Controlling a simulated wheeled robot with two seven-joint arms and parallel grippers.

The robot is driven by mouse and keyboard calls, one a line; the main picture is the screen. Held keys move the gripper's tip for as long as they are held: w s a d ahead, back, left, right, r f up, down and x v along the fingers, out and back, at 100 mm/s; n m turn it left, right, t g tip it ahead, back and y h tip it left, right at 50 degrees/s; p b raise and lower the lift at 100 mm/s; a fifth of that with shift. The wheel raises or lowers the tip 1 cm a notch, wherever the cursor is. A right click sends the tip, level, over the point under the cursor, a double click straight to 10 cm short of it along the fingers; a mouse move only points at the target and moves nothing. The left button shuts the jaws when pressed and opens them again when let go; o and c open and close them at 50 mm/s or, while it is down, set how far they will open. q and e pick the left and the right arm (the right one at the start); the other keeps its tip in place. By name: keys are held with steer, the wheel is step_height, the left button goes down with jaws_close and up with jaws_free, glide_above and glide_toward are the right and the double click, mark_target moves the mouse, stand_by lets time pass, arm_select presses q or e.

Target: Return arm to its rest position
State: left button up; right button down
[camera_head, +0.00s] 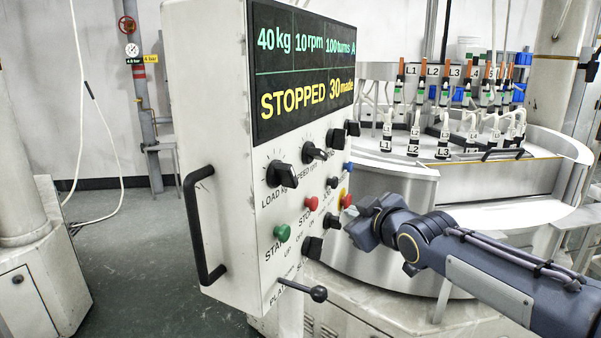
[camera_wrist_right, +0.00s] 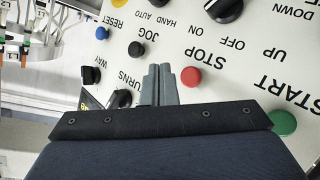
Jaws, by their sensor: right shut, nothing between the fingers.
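My right arm (camera_head: 480,262) comes in from the right in the head view. Its gripper (camera_head: 358,222) is in front of the right side of the control panel (camera_head: 235,130), near its lower buttons. In the right wrist view the two grey fingers (camera_wrist_right: 159,72) are shut together and empty. They show beside the red STOP button (camera_wrist_right: 191,76); whether they touch the panel I cannot tell. The green START button (camera_wrist_right: 283,122) is farther right. The display (camera_head: 305,75) reads STOPPED. My left gripper is not in view.
The panel has several black knobs (camera_head: 281,174), a black handle (camera_head: 196,225) and a lever (camera_head: 317,293) sticking out below. Behind my right arm stands the round lapping machine (camera_head: 385,215) with labelled bottles. Open floor (camera_head: 140,235) lies left of the panel.

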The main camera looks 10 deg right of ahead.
steer(key=s+d+f+m+g, duration=0.25)
steer(key=s+f, duration=0.25)
steer(key=s, duration=0.4)
steer(key=s+d+f+m+g, duration=0.2)
steer(key=s+d+f+m, duration=0.25)
steer(key=s, duration=0.35)
steer(key=s+a+f+m+g, duration=0.1)
steer(key=s+a+f+g, duration=0.1)
steer(key=s+f, duration=0.3)
steer(key=s+a+f+m+g, duration=0.2)
steer(key=s+f, duration=0.3)
steer(key=s, duration=0.6)
steer(key=shift+s+a+f, duration=0.2)
steer(key=shift+s+a, duration=0.1)
steer(key=shift+s, duration=0.05)
